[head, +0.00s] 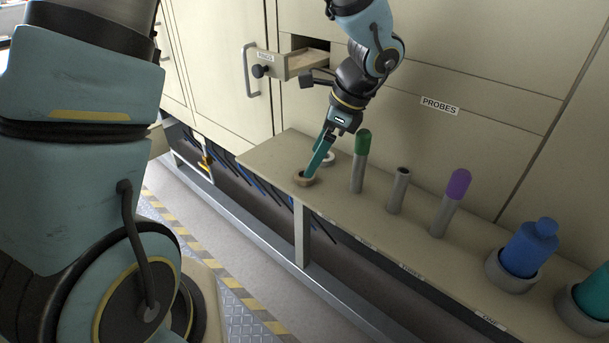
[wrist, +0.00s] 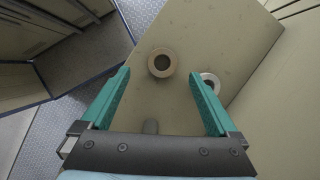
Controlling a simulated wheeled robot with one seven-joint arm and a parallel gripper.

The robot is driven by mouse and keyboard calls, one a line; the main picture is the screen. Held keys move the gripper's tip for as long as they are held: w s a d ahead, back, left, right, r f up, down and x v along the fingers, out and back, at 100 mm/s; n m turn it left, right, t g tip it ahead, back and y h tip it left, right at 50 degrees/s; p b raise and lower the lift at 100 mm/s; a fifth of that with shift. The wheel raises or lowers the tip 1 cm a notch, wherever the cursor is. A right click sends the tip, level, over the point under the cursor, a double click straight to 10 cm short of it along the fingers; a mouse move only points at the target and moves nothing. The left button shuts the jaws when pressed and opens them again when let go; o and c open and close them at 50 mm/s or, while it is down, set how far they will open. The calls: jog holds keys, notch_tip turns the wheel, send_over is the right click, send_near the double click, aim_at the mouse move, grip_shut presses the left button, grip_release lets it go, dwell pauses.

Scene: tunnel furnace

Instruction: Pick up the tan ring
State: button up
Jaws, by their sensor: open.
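The tan ring (head: 304,178) lies flat on the beige shelf (head: 270,147), near its left end. In the wrist view the tan ring (wrist: 161,62) sits just beyond and between the fingertips, nearer the left one. My gripper (head: 318,168) points down at the ring in the head view, with a finger overlapping it. In the wrist view my gripper (wrist: 161,75) is open with nothing between its teal fingers. A pale ring (wrist: 209,82) lies beside the right fingertip; it also shows behind my finger in the head view (head: 328,157).
A green-capped tube (head: 361,160) stands close right of my gripper. An uncapped grey tube (head: 399,189), a purple-capped tube (head: 451,203) and a blue bottle in a holder (head: 530,248) stand farther right. An open drawer (head: 299,64) labelled RINGS juts out behind.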

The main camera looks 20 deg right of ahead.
aim_at(303, 182)
jog(key=p+x, duration=0.1)
jog(key=x, duration=0.4)
jog(key=shift+w+d, duration=0.1)
jog(key=shift+w, duration=0.1)
jog(key=shift+c, duration=0.3)
jog(key=c, duration=1.4)
